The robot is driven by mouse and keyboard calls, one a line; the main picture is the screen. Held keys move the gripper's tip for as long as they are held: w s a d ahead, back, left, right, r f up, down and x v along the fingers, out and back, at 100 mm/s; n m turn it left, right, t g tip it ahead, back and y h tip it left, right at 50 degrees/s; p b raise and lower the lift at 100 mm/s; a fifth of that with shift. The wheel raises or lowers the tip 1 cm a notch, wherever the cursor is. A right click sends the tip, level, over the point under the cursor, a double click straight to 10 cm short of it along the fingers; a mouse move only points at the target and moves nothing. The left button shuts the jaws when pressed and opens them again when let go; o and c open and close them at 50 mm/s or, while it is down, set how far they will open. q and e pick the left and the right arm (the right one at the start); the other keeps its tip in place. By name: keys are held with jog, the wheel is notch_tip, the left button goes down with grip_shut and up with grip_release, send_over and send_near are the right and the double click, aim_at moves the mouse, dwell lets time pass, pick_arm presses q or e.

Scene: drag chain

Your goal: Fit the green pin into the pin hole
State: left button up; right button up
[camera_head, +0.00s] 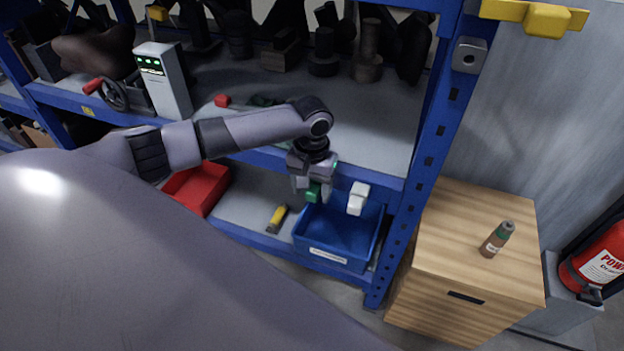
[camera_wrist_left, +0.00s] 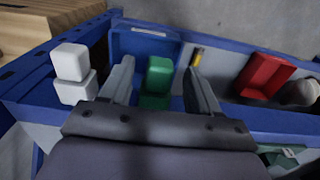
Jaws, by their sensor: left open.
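My left gripper (camera_head: 312,187) is open and points down over the blue bin (camera_head: 337,238) on the lower shelf. A green block-like piece (camera_wrist_left: 158,77), possibly the green pin, shows between its two spread fingers in the left wrist view, with gaps on both sides. It also shows at the fingertips in the head view (camera_head: 313,193). I cannot tell whether it stands in the bin or how high it is. A white blocky piece (camera_head: 358,198) is right of the gripper, at the bin's back. I cannot make out a pin hole. My right gripper is not in view.
The blue rack's middle shelf edge (camera_head: 262,157) is close behind the gripper. A red bin (camera_head: 197,186) and a yellow-and-dark tool (camera_head: 277,217) lie left of the blue bin. A wooden cabinet (camera_head: 470,240) with a small bottle (camera_head: 497,239) stands right.

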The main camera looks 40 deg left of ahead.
pick_arm(q)
jog(key=shift+f, duration=0.1)
grip_shut()
jog(key=shift+s+d+p, duration=0.2)
jog(key=shift+s+p, duration=0.75)
jog(key=shift+p, duration=0.5)
jog(key=shift+s+d+p, duration=0.25)
jog(key=shift+s+p, duration=0.8)
jog(key=shift+p, duration=0.35)
jog(key=s+p, duration=0.2)
jog(key=s+d+p, duration=0.1)
jog(key=s+p, duration=0.2)
jog(key=shift+d, duration=0.1)
